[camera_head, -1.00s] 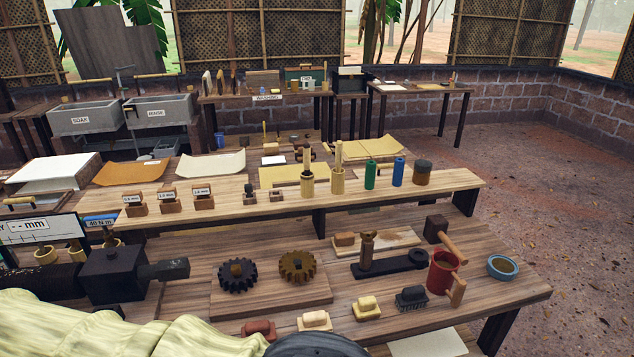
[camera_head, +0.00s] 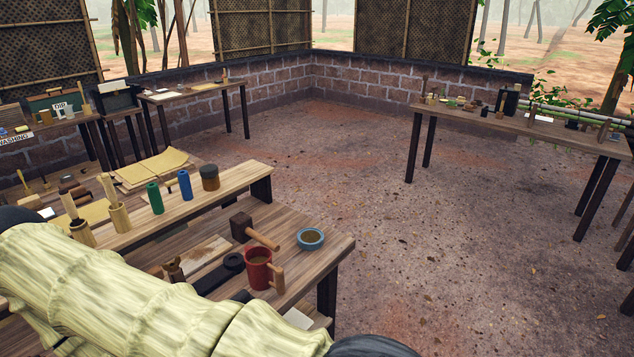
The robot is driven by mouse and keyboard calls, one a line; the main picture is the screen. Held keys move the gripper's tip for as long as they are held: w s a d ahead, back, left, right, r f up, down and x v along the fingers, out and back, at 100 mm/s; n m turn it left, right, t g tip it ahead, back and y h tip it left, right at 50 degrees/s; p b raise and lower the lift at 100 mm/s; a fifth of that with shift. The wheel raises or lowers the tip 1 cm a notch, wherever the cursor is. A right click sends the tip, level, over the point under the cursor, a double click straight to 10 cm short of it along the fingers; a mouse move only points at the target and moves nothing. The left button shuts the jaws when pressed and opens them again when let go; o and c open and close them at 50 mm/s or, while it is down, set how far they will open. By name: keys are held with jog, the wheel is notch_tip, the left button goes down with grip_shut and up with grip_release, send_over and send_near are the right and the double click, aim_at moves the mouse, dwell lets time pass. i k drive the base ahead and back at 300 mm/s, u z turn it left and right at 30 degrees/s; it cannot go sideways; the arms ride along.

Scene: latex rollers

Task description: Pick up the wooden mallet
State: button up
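The wooden mallet (camera_head: 252,232) lies on the front workbench (camera_head: 318,252) near its right end. It has a dark block head at the left and a lighter brown handle that points to the lower right. It is behind the red mug and left of the blue bowl. My arm, in a pale ribbed cover, crosses the lower left of the view in front of the bench. My gripper is outside the picture, so its state does not show. Nothing is seen touching the mallet.
A red mug (camera_head: 258,270) with a wooden handle and a blue bowl (camera_head: 310,238) stand close to the mallet. A raised shelf behind holds green (camera_head: 155,198) and blue (camera_head: 185,185) cylinders and a brown jar (camera_head: 210,178). Open floor (camera_head: 430,260) lies to the right, before another table (camera_head: 520,125).

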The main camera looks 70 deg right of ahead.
aim_at(242, 228)
jog(key=z, duration=1.75)
